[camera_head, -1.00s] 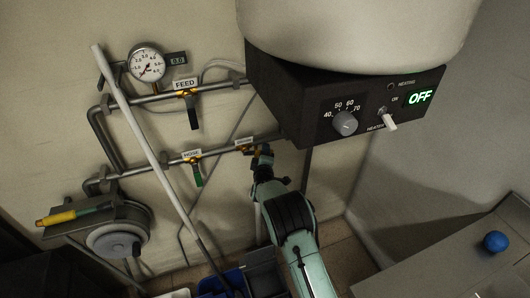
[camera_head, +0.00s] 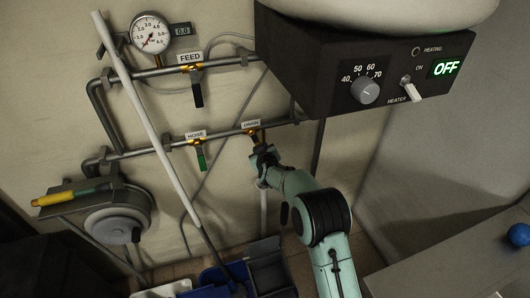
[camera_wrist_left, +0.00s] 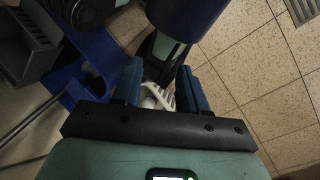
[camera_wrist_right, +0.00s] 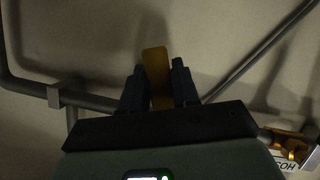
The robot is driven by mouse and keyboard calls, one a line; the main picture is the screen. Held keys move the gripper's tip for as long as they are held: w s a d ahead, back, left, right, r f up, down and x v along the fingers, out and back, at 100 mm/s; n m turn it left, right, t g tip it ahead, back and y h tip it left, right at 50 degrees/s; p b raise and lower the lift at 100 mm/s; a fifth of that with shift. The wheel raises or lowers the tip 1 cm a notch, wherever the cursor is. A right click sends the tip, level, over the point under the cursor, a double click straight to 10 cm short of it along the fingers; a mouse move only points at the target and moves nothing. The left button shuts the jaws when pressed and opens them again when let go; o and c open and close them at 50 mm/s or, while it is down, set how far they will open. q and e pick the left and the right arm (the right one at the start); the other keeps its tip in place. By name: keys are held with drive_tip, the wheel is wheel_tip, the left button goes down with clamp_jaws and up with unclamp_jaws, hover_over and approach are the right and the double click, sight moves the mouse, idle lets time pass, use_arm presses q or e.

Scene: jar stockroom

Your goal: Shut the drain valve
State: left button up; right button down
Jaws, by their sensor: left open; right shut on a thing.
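The drain valve (camera_head: 253,134) is a brass fitting on the lower pipe, under the DRAIN label (camera_head: 251,124). My right gripper (camera_head: 262,151) is just below it and slightly right. In the right wrist view its fingers are shut on the valve's orange-brown handle (camera_wrist_right: 156,72). The handle is mostly hidden by the gripper in the head view; it seems to point down and slightly right from the pipe. My left gripper (camera_wrist_left: 158,90) is open with nothing held between its fingers, above the floor; it is outside the head view.
The hose valve (camera_head: 199,142), with a green handle hanging down, is left on the same pipe. The feed valve (camera_head: 193,68) is on the pipe above. A pale pole (camera_head: 144,105) leans across the pipes. The heater box (camera_head: 330,75) overhangs at upper right. Blue bins (camera_head: 212,275) stand below.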

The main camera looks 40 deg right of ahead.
use_arm(q)
drive_tip(key=w+a+f+t+b, duration=0.1)
drive_tip(key=w+f+b, duration=0.2)
drive_tip(key=f+b, duration=0.2)
drive_tip(key=shift+w+f, duration=0.15)
drive_tip(key=shift+w, duration=0.25)
use_arm(e)
drive_tip(key=shift+w+a+f+m+y, duration=0.1)
drive_tip(key=shift+w+a+m+y, duration=0.1)
drive_tip(key=shift+a+m+y, duration=0.4)
drive_tip(key=shift+w+a+f+m+y, duration=0.1)
drive_tip(key=shift+w+a+m+y, duration=0.1)
drive_tip(key=shift+a+m+y, duration=0.4)
drive_tip(key=c, duration=0.9)
unclamp_jaws()
drive_tip(key=shift+a, duration=0.1)
drive_tip(key=shift+t, duration=0.3)
use_arm(q)
drive_tip(key=shift+s+d+r+p, duration=0.25)
drive_tip(key=shift+s+r+p, duration=0.25)
drive_tip(key=shift+s+r, duration=0.1)
drive_tip(key=shift+s+d+r+p, duration=0.2)
drive_tip(key=shift+s+r+p, duration=0.3)
drive_tip(key=shift+s+r, duration=0.1)
use_arm(e)
drive_tip(key=v, duration=1.3)
drive_tip(key=shift+s+a, duration=0.15)
drive_tip(key=shift+a, duration=0.05)
